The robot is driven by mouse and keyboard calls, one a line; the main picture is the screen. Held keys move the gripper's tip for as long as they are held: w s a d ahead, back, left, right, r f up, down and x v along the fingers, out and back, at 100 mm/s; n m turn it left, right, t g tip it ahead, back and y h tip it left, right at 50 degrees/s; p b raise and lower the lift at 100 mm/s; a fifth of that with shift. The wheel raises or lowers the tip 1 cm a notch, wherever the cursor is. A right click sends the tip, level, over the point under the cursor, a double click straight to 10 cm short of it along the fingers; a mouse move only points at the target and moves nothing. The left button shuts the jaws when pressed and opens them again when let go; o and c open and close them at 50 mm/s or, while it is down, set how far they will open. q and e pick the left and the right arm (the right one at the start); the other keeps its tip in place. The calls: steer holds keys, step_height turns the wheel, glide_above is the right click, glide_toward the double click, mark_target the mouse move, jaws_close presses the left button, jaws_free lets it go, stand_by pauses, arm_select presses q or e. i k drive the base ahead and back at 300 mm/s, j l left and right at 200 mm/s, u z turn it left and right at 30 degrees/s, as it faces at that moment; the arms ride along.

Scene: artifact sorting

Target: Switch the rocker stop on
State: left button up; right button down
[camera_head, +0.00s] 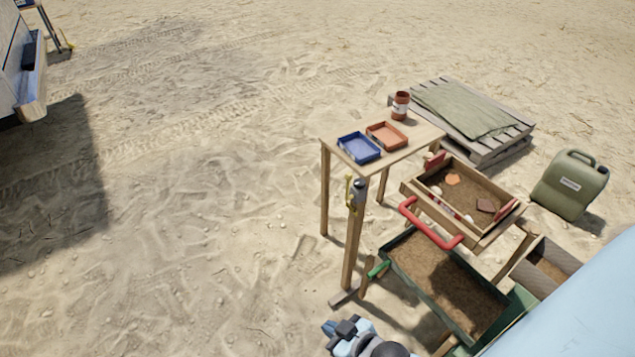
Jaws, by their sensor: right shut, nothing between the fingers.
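A sieve tray (408,187) with a red handle (430,225) sits on a wooden rocker frame at the right. A short lever with a green grip (378,270) sticks out low at the frame's left side; it may be the rocker stop, but I cannot tell its setting. My right gripper (336,328) is at the bottom edge, below and left of the green grip and apart from it. It is shut and empty. My left gripper is not in view.
A wooden table (412,135) behind holds a blue tray (358,148), an orange tray (386,135) and a brown jar (400,106). A green bin of soil (492,335) stands under the sieve. A jerrycan (570,185) stands right. The sand at left is open.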

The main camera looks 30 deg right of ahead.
mark_target(348, 176)
steer(key=i, duration=4.75)
steer(key=z, duration=4.15)
